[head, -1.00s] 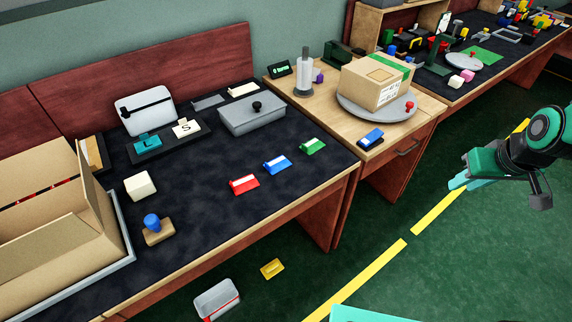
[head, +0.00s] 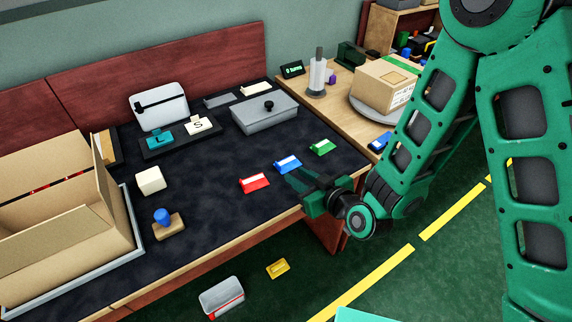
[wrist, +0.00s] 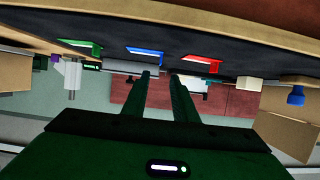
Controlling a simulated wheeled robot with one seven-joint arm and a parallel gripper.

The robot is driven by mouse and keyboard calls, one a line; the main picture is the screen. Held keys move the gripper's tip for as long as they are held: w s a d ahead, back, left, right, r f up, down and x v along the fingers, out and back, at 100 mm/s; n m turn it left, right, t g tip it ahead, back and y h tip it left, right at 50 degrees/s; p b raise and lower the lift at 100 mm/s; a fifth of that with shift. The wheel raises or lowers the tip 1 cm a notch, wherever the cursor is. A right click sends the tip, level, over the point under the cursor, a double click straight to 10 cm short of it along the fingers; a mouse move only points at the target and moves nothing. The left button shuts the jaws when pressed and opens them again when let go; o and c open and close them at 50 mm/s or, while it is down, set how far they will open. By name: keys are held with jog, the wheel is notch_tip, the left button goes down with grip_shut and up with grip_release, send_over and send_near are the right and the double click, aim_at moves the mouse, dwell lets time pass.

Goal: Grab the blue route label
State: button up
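The blue route label (head: 288,165) lies on the dark mat between the red label (head: 254,184) and the green label (head: 322,147). In the wrist view, which looks upside down, the blue label (wrist: 146,53) shows just beyond my left-hand fingertip. My gripper (head: 300,180) is at the bench's front edge, close to the blue label on its near side. In the wrist view my gripper (wrist: 161,76) has a gap between its two fingers, with nothing held in it. The fingers appear apart from the label.
A stamp (head: 166,226), a white cube (head: 150,180) and an open carton (head: 60,245) stand left. A grey lidded box (head: 265,115) is behind the labels. A yellow label (head: 278,268) lies on the floor.

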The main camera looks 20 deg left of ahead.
aim_at(281, 171)
jog(key=x, duration=1)
jog(key=shift+w+a, duration=0.15)
jog(key=shift+w, duration=0.05)
grip_shut()
